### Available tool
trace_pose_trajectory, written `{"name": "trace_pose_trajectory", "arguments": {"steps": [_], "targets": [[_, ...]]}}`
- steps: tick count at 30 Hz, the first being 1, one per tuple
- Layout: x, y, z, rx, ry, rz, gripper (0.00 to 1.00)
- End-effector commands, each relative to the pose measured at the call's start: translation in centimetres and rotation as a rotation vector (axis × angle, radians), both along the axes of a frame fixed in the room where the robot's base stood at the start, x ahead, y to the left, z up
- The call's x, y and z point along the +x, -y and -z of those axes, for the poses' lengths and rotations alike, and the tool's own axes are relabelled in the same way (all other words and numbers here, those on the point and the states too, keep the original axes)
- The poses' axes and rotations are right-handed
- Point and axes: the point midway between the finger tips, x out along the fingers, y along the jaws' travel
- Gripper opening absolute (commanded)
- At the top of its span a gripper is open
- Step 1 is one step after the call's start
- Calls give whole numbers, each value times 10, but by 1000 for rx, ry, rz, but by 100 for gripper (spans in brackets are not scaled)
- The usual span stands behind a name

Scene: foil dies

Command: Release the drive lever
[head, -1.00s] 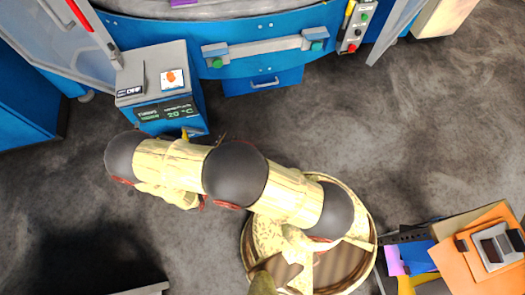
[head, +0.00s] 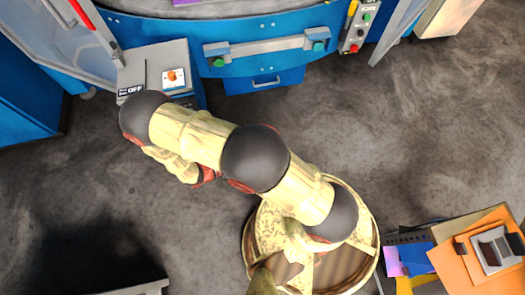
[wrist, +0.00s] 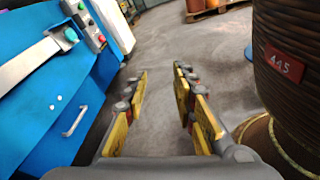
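No part is clearly marked as the drive lever. In the head view a grey box (head: 142,63) carries an orange knob (head: 174,75) on a white plate and a small dark label reading OFF (head: 132,91). A red bar (head: 82,14) stands on the grey guard at the upper left. A yellow handle (head: 352,9) shows above the push-button box (head: 355,32). My gripper (wrist: 160,105) is open and empty in the wrist view, its yellow-padded fingers apart over grey floor. My arm hides the gripper in the head view and covers the lower front of the grey box.
A blue machine (head: 285,45) spans the top, with a grey bar (head: 262,47) ending in green buttons and a drawer handle (head: 266,82). It also fills the left of the wrist view (wrist: 95,100). A cart with orange sheets (head: 455,262) stands lower right. The floor right of centre is clear.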

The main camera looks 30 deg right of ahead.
Motion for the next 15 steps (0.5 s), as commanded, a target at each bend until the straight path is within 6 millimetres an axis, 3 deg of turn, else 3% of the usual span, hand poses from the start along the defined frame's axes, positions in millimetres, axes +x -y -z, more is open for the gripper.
{"name": "trace_pose_trajectory", "arguments": {"steps": [8,15], "targets": [[-2,0,0,3,2,9,27],[-1,0,0,2,2,8,15]]}}
